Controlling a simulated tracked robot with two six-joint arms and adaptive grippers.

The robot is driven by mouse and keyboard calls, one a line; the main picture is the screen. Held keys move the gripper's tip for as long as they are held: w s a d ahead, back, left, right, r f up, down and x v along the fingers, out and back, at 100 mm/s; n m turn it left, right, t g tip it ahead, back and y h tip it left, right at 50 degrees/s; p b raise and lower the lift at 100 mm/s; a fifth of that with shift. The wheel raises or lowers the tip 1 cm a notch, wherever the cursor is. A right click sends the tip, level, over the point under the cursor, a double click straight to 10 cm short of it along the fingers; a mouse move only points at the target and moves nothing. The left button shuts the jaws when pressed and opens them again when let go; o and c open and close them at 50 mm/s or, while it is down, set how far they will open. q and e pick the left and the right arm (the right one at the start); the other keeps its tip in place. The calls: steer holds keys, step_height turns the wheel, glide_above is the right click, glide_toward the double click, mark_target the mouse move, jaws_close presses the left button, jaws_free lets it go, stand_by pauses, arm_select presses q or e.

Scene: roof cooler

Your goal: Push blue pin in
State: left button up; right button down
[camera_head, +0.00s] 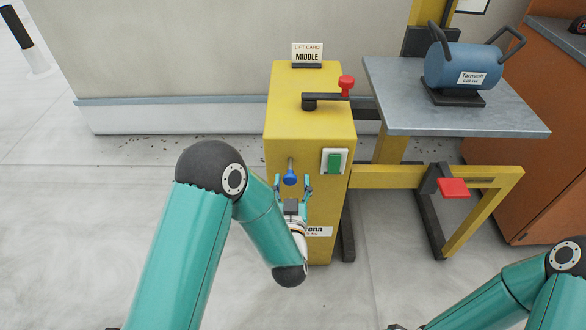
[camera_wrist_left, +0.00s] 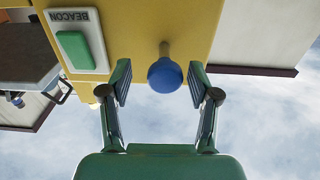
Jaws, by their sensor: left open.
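The blue pin (camera_head: 290,177) is a round blue knob on a metal shaft that sticks out of the front of the yellow cabinet (camera_head: 308,95). My left gripper (camera_head: 293,184) is in front of the cabinet, at the pin. In the left wrist view the blue pin (camera_wrist_left: 165,76) is between and just beyond the fingertips of my open left gripper (camera_wrist_left: 160,80), with space on both sides. My right gripper is not clearly visible; only my right arm shows at the lower right of the head view.
A green button (camera_head: 334,161) on a white plate is right of the pin; the wrist view reads BEACON. A black crank with a red knob (camera_head: 346,83) is on top. A grey platform (camera_head: 400,100) carrying a blue tank (camera_head: 462,68) and a red pedal (camera_head: 453,188) are at right.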

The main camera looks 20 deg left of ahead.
arm_select(q)
steer(key=shift+w+a, duration=0.25)
steer(key=shift+w, duration=0.25)
steer(key=shift+a, duration=0.1)
jaws_close()
